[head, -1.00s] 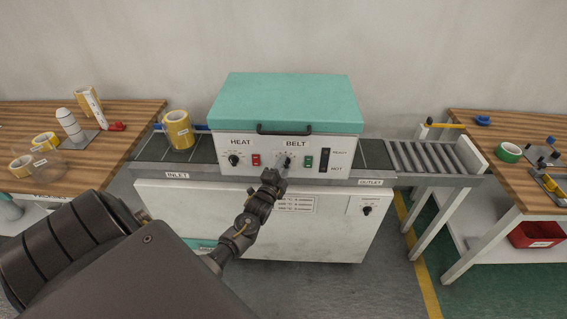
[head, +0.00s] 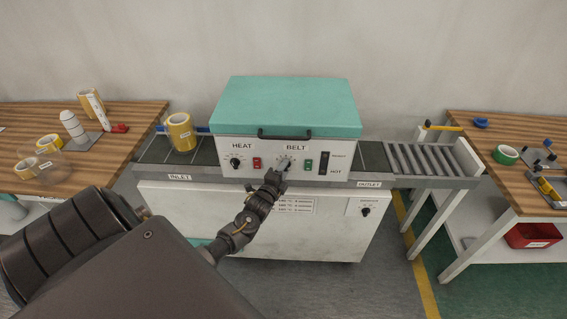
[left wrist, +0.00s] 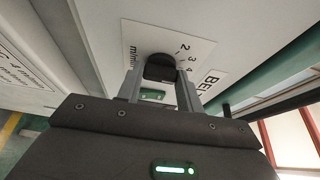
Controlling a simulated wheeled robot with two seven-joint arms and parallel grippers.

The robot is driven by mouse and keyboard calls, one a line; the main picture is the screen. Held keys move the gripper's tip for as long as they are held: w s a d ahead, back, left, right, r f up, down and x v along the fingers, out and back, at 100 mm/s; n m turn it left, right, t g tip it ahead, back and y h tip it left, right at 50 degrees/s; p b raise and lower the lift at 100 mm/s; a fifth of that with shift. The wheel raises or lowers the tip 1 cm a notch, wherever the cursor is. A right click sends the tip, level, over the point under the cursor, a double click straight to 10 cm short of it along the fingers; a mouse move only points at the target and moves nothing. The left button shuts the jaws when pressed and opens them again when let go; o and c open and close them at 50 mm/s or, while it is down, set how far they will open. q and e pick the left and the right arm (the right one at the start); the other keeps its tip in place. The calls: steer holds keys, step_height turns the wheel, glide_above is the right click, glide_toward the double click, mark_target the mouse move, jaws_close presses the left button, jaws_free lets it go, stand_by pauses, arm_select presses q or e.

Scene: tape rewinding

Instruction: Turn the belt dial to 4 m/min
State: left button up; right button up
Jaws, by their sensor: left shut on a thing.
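The white machine's front panel has a BELT label above a black belt dial (left wrist: 160,67) with a printed scale in m/min. The dial sits between the two fingers of my left gripper (left wrist: 161,88) in the left wrist view. The gripper is shut on it. The numbers 2, 3 and 4 show beside the dial, but the number it points to cannot be told. In the head view my left gripper (head: 280,170) reaches the panel from below and partly covers the dial. My right gripper is in neither current view.
A black HEAT dial (head: 235,162), a red switch (head: 257,162) and a green switch (head: 309,165) flank the belt dial. The teal lid (head: 290,103) with its black handle is above. A yellow tape roll (head: 180,132) stands on the inlet belt. Wooden tables stand on both sides.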

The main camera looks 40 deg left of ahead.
arm_select(q)
steer(key=o, duration=1)
steer(key=b+v, duration=0.2)
steer(key=v, duration=0.9)
steer(key=shift+w, duration=0.1)
